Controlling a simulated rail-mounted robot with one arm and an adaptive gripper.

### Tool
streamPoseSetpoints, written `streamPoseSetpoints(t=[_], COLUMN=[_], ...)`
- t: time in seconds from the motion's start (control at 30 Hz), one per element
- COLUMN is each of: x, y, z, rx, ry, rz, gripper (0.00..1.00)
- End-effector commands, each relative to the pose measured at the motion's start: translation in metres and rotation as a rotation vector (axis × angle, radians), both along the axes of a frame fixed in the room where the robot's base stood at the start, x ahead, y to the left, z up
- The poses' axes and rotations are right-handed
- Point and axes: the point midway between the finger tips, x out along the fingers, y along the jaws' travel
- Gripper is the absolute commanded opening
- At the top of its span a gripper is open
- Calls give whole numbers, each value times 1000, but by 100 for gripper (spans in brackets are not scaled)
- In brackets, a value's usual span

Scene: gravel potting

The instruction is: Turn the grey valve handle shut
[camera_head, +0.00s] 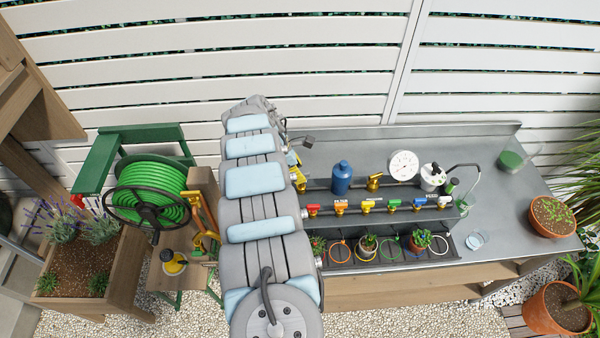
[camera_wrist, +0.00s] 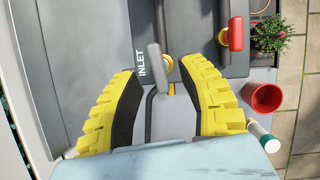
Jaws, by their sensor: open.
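The grey valve handle (camera_wrist: 155,64) shows in the wrist view beside the white word INLET, with brass fitting parts around its lower end. My gripper (camera_wrist: 160,76) is open, with a yellow, black-padded finger on each side of the handle. The handle lies between the fingertips; I cannot tell whether either finger touches it. In the head view my arm covers the left end of the bench, and only a little of my yellow gripper (camera_head: 293,161) shows past it. I cannot make out the grey handle surely there.
A red valve handle (camera_wrist: 236,34) and a red pot (camera_wrist: 263,97) are to the right in the wrist view. In the head view, a row of coloured valves, a blue bottle (camera_head: 342,178) and a round gauge (camera_head: 404,165) stand on the bench right of my arm.

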Motion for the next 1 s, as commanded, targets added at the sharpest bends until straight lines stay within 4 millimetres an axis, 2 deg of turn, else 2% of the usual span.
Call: streamPoseSetpoints(t=[0.3,0.67,0.7,0.83,1.0], x=[1,2,2,2,2], y=[-6,-7,-7,-7,-7], z=[-14,-16,-15,-15,-15], rx=[-1,-2,-2,-2,-1], ry=[-1,-2,-2,-2,-2], rz=[1,1,1,1,1], gripper=[40,40,38,1,0])
